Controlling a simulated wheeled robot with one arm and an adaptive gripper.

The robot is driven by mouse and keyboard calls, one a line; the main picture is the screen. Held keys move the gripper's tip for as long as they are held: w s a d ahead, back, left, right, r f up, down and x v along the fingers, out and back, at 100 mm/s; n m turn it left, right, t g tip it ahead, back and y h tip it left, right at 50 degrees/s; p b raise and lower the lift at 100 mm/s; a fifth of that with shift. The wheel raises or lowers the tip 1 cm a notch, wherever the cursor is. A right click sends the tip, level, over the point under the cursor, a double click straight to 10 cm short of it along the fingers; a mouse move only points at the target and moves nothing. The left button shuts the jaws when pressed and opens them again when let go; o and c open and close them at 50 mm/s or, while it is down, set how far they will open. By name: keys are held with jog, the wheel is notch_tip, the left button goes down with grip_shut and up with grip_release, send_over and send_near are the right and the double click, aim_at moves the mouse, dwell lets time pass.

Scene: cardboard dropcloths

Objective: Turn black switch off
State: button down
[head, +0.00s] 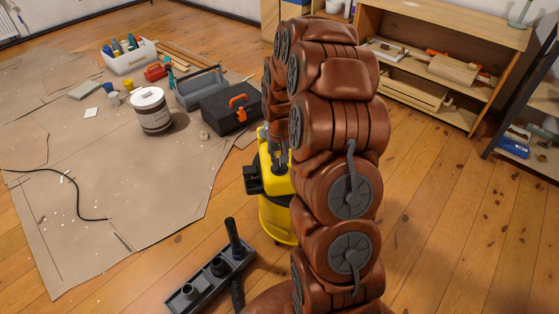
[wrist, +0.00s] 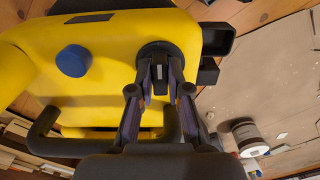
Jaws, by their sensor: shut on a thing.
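A yellow vacuum (wrist: 110,35) fills much of the wrist view. In the head view the vacuum (head: 272,215) stands on the floor, partly hidden by my brown arm. The round black switch (wrist: 157,49) sits on the vacuum's yellow face. My gripper (wrist: 159,88) is in front of it, with its fingertips closed on the switch's raised middle part. The exact contact is dark and hard to make out. A blue knob (wrist: 73,61) is on the same face, left of the switch. My gripper is mostly hidden behind my arm in the head view.
A grey tray with black nozzles (head: 210,279) lies in front of the vacuum. A black toolbox (head: 231,108) and a white bucket (head: 150,110) stand on cardboard (head: 150,190) to the left. A wooden shelf (head: 440,70) is at the back right.

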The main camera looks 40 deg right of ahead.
dwell(0.3)
jog(key=c, duration=1.1)
grip_release()
notch_tip(320, 180, up, 12)
jog(key=shift+f, duration=0.1)
